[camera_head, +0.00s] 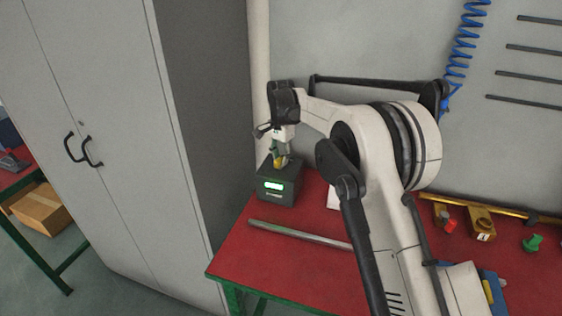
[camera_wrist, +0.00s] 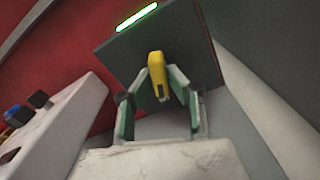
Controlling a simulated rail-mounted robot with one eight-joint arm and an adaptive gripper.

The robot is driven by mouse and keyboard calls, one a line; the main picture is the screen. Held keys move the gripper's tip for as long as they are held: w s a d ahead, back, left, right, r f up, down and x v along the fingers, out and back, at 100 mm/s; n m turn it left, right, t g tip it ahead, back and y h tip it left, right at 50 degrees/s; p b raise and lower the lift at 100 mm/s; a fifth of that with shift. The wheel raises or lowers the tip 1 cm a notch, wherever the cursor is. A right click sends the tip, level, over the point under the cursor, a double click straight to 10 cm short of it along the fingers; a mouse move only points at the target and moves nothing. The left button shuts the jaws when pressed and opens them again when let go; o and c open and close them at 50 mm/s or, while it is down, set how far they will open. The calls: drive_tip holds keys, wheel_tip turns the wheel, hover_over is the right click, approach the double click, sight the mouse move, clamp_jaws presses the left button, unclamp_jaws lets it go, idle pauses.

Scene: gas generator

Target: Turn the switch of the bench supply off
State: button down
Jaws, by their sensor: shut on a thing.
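The bench supply (camera_head: 277,187) is a dark grey box with a lit green display on its front. It stands at the back left corner of the red table. Its yellow switch (camera_wrist: 155,68) shows on the box's top in the wrist view, and partly in the head view (camera_head: 280,161). My gripper (camera_wrist: 160,85) is over the box, with its green-lined fingers closed on either side of the yellow switch. The display (camera_wrist: 137,17) glows green in the wrist view. Part of the switch is hidden between the fingers.
A metal rod (camera_head: 300,234) lies on the red table (camera_head: 270,262) in front of the box. A tall grey cabinet (camera_head: 110,130) stands close on the left. Brass fittings (camera_head: 482,224) and a green knob (camera_head: 533,243) are at the right. A wall is behind.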

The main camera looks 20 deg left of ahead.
drive_tip(key=n+b, duration=0.1)
drive_tip(key=n, duration=0.1)
drive_tip(key=n+b, duration=0.1)
drive_tip(key=n, duration=0.2)
drive_tip(key=shift+a+n+b, duration=0.2)
drive_tip(key=shift+n+b, duration=0.1)
drive_tip(key=shift+b, duration=0.05)
drive_tip(key=shift+a+n+b, duration=0.1)
drive_tip(key=shift+n+b, duration=0.55)
drive_tip(key=shift+n, duration=1.55)
drive_tip(key=c, duration=1.7)
unclamp_jaws()
drive_tip(key=shift+r, duration=0.15)
wheel_tip(320, 180, up, 12)
drive_tip(key=shift+f, duration=0.1)
drive_tip(key=shift+a, duration=0.1)
